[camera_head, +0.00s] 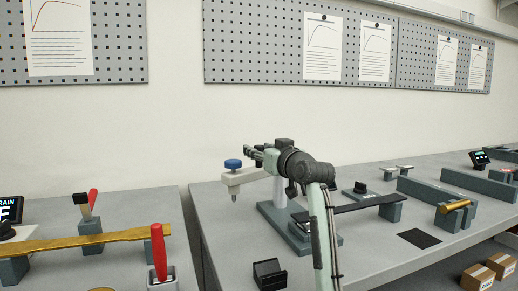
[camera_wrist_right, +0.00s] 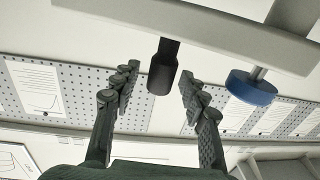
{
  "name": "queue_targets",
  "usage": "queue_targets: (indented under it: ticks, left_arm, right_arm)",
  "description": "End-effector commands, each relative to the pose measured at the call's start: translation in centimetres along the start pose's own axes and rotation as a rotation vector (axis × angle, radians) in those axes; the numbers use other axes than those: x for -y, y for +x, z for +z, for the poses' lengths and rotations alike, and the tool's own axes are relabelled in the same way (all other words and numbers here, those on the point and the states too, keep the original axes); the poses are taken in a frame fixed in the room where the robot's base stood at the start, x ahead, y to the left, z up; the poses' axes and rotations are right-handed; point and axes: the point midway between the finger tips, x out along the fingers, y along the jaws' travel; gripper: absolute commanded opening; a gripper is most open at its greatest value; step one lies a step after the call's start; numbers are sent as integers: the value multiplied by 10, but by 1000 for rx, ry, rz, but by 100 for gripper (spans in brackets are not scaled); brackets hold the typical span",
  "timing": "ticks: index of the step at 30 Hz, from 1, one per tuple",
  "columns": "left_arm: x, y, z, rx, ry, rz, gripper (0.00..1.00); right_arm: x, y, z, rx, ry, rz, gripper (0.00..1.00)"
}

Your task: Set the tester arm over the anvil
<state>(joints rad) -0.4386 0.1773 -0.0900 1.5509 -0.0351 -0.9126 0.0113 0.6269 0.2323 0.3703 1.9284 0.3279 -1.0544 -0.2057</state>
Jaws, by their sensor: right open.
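The tester has a pale arm (camera_head: 243,177) with a blue knob (camera_head: 233,163) on top and a small tip (camera_head: 234,197) pointing down at its left end. Its column rises from a grey base (camera_head: 272,217). The tester arm sticks out left, with its tip beyond the base. My right gripper (camera_head: 259,153) is at the tester arm, partly covering it. In the wrist view, my right gripper (camera_wrist_right: 159,84) is open, with a dark handle (camera_wrist_right: 163,72) between its fingers, apart from both. The anvil cannot be made out clearly. My left gripper is out of view.
A dark strip (camera_head: 355,207) runs from the tester to a grey block (camera_head: 390,211). A black holder (camera_head: 269,273) stands at the table's front. A gap separates the tables.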

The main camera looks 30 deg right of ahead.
Motion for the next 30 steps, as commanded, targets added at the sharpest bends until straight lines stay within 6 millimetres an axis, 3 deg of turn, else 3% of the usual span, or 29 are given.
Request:
queue_targets:
  ticks: [9, 20, 30]
  left_arm:
    - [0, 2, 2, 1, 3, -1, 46]
    - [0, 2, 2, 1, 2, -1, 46]
    - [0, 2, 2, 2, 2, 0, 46]
  right_arm:
    - [0, 5, 0, 0, -1, 0, 44]
    - [0, 4, 0, 1, -1, 0, 0]
    - [-1, 4, 1, 1, -1, 0, 0]
